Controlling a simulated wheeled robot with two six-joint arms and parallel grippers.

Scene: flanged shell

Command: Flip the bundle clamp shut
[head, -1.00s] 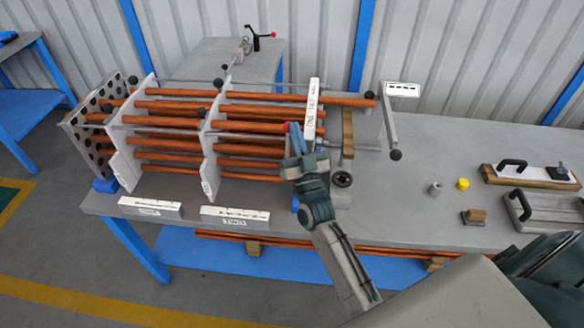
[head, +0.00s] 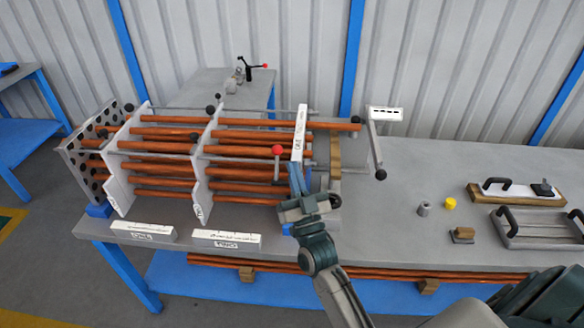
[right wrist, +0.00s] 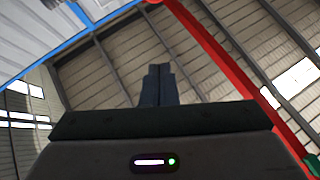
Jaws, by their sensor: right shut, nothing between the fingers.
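The bundle clamp's lever shows its red ball knob (head: 277,150) on a thin upright stem at the front of the rod bundle, just left of the tall white labelled plate (head: 299,134). The clamp's body is mostly hidden behind rods and my gripper. Orange-brown rods (head: 165,145) lie through the rack. My right gripper (head: 297,170) is shut and empty, fingers pointing up, just right of and a little below the knob, apparently apart from it. In the right wrist view its closed fingers (right wrist: 158,84) point at the roof. My left gripper is not in view.
White rack plates (head: 198,180) and a perforated end plate (head: 82,155) stand left. A crank handle with black knob (head: 380,174) is right.

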